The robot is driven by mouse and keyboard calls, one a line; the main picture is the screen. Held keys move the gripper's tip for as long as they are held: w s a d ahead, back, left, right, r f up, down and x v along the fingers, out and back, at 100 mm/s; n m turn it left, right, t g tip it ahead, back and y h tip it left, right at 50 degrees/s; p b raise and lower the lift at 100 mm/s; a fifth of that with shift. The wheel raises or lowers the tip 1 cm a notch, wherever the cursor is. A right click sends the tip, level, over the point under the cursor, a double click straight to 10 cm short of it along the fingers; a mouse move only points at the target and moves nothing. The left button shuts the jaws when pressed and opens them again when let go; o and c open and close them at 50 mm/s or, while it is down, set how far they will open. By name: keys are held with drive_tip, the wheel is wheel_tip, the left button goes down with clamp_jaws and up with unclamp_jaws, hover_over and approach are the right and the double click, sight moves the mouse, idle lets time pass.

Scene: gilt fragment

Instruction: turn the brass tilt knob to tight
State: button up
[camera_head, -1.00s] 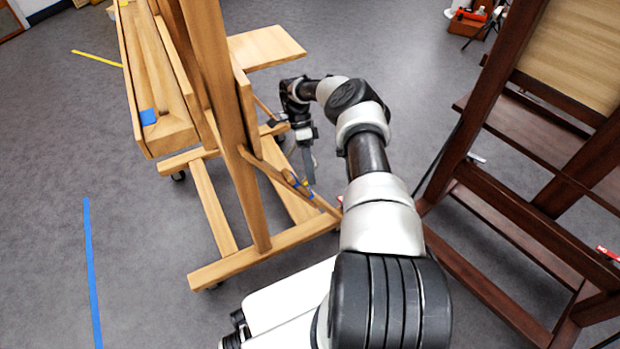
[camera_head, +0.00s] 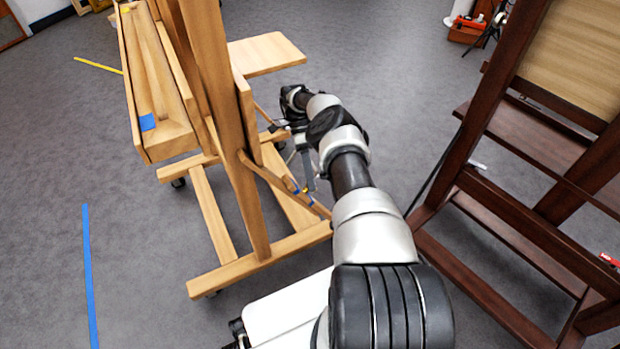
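A light wooden easel (camera_head: 258,215) on casters stands left of my arm. A slanted wooden brace (camera_head: 270,176) runs down from its post to the base. Small blue and yellow marks (camera_head: 298,188) show at the brace's lower part. I cannot make out the brass tilt knob clearly; a tiny yellowish spot beside these marks is too small to identify. My gripper (camera_head: 307,178) hangs behind the brace, pointing down, close to the marks in the picture. My wrist partly hides it. I cannot tell whether it is open or shut, or whether it touches anything.
A dark wooden easel (camera_head: 510,212) stands close to my arm's right. A wooden shelf (camera_head: 265,53) juts out behind the light easel. The light easel's tray (camera_head: 165,135) carries a blue patch. Blue tape (camera_head: 90,275) and yellow tape (camera_head: 98,65) lie on open grey floor at left.

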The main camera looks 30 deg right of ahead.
drive_tip(key=shift+o, duration=1.4)
drive_tip(key=shift+r, duration=0.1)
